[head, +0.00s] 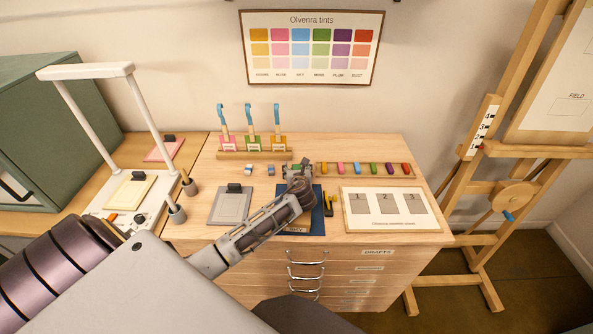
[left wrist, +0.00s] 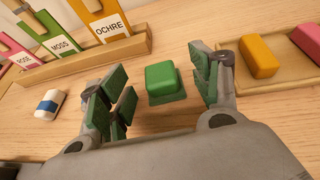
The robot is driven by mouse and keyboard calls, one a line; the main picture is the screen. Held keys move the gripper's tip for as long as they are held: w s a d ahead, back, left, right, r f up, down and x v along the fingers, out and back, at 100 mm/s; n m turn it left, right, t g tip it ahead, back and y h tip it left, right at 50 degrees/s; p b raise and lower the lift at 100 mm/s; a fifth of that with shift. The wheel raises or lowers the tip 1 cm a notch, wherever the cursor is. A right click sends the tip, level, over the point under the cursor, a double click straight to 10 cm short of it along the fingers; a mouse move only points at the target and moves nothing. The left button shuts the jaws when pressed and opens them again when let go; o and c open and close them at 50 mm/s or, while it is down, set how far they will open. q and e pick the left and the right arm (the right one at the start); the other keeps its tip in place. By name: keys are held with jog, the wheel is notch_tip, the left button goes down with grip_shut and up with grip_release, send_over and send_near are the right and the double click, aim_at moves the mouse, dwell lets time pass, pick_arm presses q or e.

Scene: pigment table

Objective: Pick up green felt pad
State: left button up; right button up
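In the left wrist view, the green felt pad (left wrist: 166,82) is a small green block with a raised, rounded top. It sits on the wooden table between the spread fingers of my left gripper (left wrist: 157,92). The gripper is open, with green-faced pads on its fingers and a visible gap on each side of the block. In the head view, my left gripper (head: 298,174) is low over the back middle of the table, and it hides the pad there. My right gripper is in neither view.
A wooden tray of several coloured sticks (left wrist: 283,86) lies close right of my left gripper. A wooden rack (left wrist: 72,71) with labelled tint cards stands behind left. A white-and-blue eraser (left wrist: 50,102) lies left. A dark blue board (head: 317,223) and a numbered sheet (head: 392,224) lie nearer the front.

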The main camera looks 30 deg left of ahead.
pick_arm(q)
jog(key=c, duration=0.7)
jog(key=shift+c, duration=0.2)
notch_tip(320, 180, up, 10)
dwell(0.3)
dwell(0.4)
